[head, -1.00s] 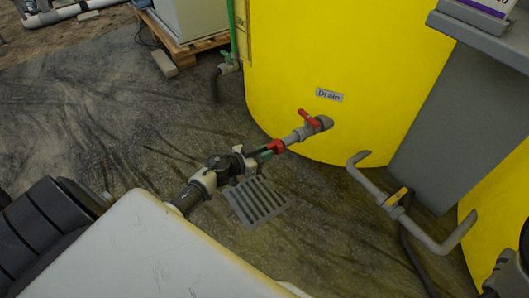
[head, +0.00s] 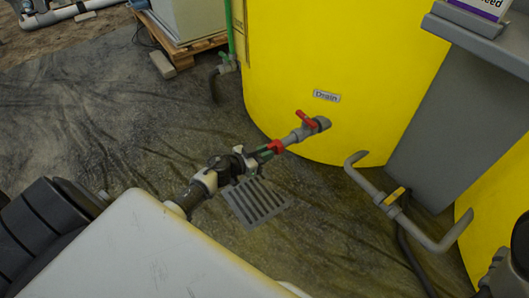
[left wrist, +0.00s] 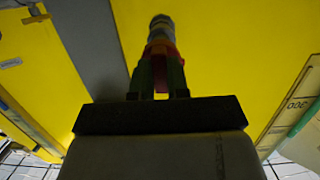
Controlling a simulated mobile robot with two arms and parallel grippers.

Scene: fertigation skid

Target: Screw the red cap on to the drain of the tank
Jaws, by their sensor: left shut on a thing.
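The yellow tank (head: 370,70) stands at the top centre of the head view, with a "Drain" label (head: 327,96) on it. Below the label a grey drain pipe with a red-handled valve (head: 307,120) sticks out toward me. The red cap (head: 276,146) is at the outer end of the drain pipe, in line with it. My left gripper (head: 265,152) is shut on the cap with its green fingers. In the left wrist view the cap (left wrist: 161,49) sits between the fingers, with the grey pipe end (left wrist: 161,25) beyond it. Thread engagement is hidden.
A floor grate (head: 255,201) lies below my left gripper. Grey pipework with a yellow-handled valve (head: 396,196) stands to the right. A green pipe with a valve (head: 227,62) runs down the tank's left side.

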